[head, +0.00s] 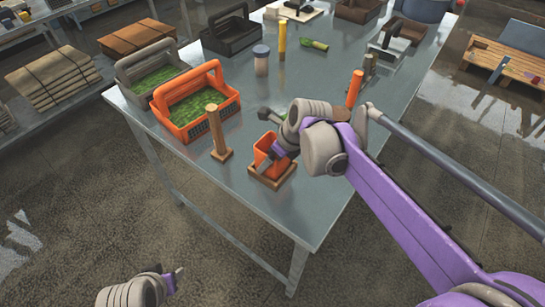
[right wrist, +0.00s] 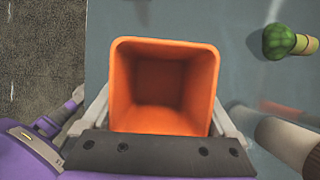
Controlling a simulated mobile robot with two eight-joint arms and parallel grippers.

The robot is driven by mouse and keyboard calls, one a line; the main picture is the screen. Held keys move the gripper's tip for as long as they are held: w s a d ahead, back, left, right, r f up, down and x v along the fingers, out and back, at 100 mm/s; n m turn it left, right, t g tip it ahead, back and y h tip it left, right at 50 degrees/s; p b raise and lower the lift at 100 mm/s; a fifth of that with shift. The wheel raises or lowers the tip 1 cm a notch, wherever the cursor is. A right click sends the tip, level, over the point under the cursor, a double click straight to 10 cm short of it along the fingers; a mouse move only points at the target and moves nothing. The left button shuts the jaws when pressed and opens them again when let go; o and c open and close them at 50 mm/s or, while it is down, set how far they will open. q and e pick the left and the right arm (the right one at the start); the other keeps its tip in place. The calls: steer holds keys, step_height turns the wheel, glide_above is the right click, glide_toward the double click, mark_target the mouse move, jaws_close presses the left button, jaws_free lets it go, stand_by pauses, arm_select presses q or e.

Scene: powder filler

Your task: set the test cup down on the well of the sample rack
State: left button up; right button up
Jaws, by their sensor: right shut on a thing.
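The orange, square, open-topped test cup (head: 264,157) is upright at the front of the metal table. My right gripper (head: 279,150) is shut on it. In the right wrist view the cup (right wrist: 163,88) is empty, with a finger on each side. A low square wooden frame (head: 260,177), which looks like the well of the sample rack, lies directly under the cup. The cup's bottom is at or within the frame; I cannot tell whether it touches. My left gripper (head: 176,277) is low, away from the table; its opening is unclear.
A wooden post on a base (head: 214,134) stands left of the cup. An orange basket (head: 187,127) and a grey basket (head: 128,72) with green contents are farther left. A jar (head: 261,66), a yellow cylinder (head: 282,42) and an orange-topped cylinder (head: 354,88) stand behind. The table's front edge is close.

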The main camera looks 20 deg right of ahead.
steer(key=shift+s+f, duration=0.35)
steer(key=shift+f, duration=0.25)
stand_by(0.6)
steer(key=o, duration=1.2)
steer(key=shift+d+r, duration=0.1)
steer(key=shift+r, duration=0.3)
steer(key=v, duration=1.1)
steer(key=shift+w+p, duration=0.25)
steer(key=shift+p, duration=0.1)
